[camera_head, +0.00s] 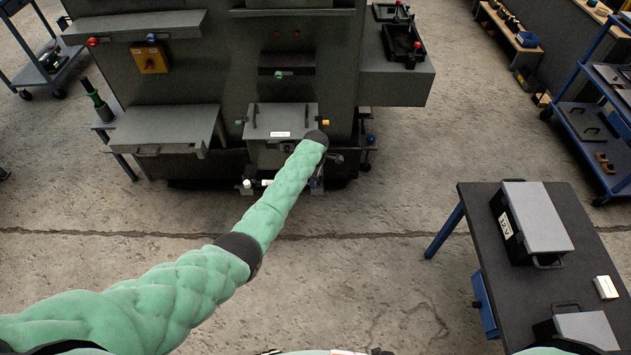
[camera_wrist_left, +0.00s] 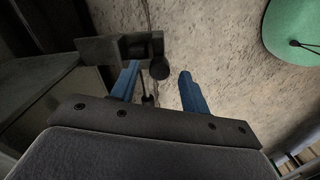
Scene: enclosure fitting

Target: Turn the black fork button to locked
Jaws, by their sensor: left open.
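My left gripper (camera_wrist_left: 159,73) is open, its two blue fingers apart. In the head view my left arm reaches to the lower front of the grey machine, and the gripper (camera_head: 318,183) is small and partly hidden by the wrist. The button cannot be made out clearly there. My right gripper is not in view.
The grey machine (camera_head: 230,65) has a handled front panel (camera_head: 270,119), with white fittings (camera_head: 247,184) below it. A dark table (camera_head: 480,210) with grey-lidded cases stands at right. Open concrete floor lies between. A blue-framed cart (camera_head: 575,110) stands at far right.

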